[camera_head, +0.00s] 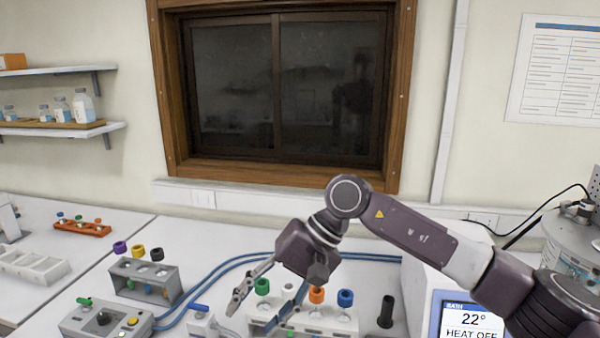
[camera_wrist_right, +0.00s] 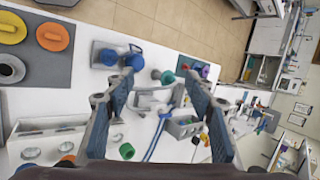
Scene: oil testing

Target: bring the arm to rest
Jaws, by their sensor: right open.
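My right arm comes in from the right in the head view, and its gripper (camera_head: 260,302) hangs over the bench, pointing down and to the left. Its two fingers are apart with nothing between them. The wrist view also shows the open gripper (camera_wrist_right: 160,80). Behind and below the fingers in the head view is a white rack (camera_head: 318,328) with green, orange and blue capped items. The gripper partly covers this rack, and I cannot tell whether a finger touches it. My left gripper is not in view.
A grey rack (camera_head: 133,290) with purple, yellow and black caps stands left of the gripper. A control box (camera_head: 83,322) sits in front of it. Blue hoses (camera_head: 218,268) cross the bench behind. A bath display (camera_head: 463,318) reads 22° and HEAT OFF. A black cylinder (camera_head: 386,312) stands nearby.

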